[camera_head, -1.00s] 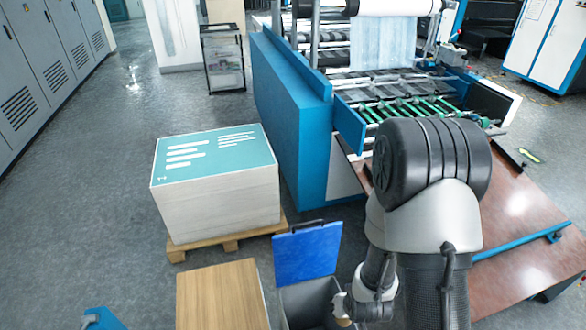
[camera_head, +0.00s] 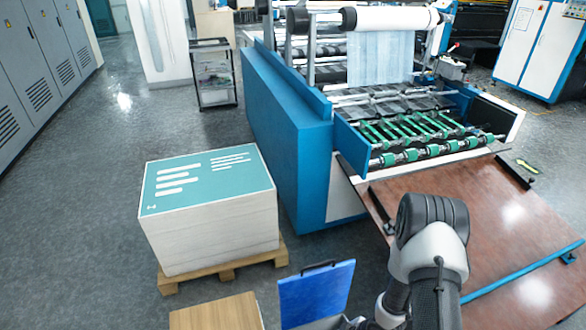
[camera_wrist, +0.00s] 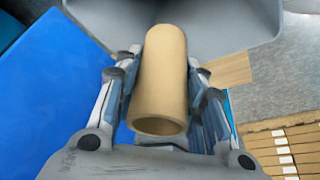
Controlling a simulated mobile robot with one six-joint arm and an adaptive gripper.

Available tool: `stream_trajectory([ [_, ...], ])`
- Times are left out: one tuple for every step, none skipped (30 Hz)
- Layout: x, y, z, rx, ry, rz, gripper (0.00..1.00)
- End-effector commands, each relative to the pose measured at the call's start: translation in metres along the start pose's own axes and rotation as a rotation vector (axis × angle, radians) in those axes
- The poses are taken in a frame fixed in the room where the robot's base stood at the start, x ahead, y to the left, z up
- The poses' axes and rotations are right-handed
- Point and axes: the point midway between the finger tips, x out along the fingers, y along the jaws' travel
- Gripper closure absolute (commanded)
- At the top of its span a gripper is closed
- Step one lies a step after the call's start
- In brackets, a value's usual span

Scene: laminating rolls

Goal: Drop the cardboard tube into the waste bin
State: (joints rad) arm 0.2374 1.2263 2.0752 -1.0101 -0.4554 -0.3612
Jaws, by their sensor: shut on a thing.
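The cardboard tube (camera_wrist: 160,80) is a plain tan hollow cylinder, seen in the wrist view with one open end toward the camera. My gripper (camera_wrist: 162,85) is shut on it, with a finger on each side. Beyond the tube, the grey inside of the waste bin (camera_wrist: 220,25) fills the top of the wrist view. The bin's blue lid (camera_head: 316,293) stands open in the head view, and it also shows at the left of the wrist view (camera_wrist: 50,95). In the head view the tube is not visible, and most of the bin is below the frame.
A wooden-topped block (camera_head: 218,314) stands left of the bin. Behind it, a pallet stack (camera_head: 208,215) with a teal top sits on the floor. The blue laminating machine (camera_head: 285,130) is at the back, with a brown table (camera_head: 480,225) at right. Open floor lies at left.

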Motion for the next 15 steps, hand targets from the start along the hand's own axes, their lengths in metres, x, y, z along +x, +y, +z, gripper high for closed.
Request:
stream_trajectory([
  [0.009,0.0,0.004,0.001,0.0,0.0,0.81],
  [0.012,0.0,0.005,0.001,0.0,0.0,0.81],
  [0.017,0.0,0.007,0.001,0.0,0.0,0.81],
  [0.021,0.0,0.008,0.001,0.0,0.0,0.81],
  [0.024,0.0,0.01,0.002,0.0,0.0,0.81],
  [0.029,0.0,0.012,0.002,0.0,0.0,0.81],
  [0.032,0.0,0.013,0.002,0.0,0.0,0.81],
  [0.035,0.0,0.014,0.002,0.0,0.0,0.81],
  [0.038,0.0,0.015,0.003,0.0,0.0,0.81],
  [0.04,0.0,0.016,0.003,0.0,0.0,0.81],
  [0.041,0.0,0.017,0.003,0.0,0.0,0.81],
  [0.043,0.0,0.018,0.003,0.0,0.001,0.81],
  [0.043,0.0,0.018,0.003,0.0,0.001,0.81],
  [0.043,0.0,0.018,0.003,0.0,0.001,0.81],
  [0.043,0.0,0.018,0.003,0.0,0.001,0.81],
])
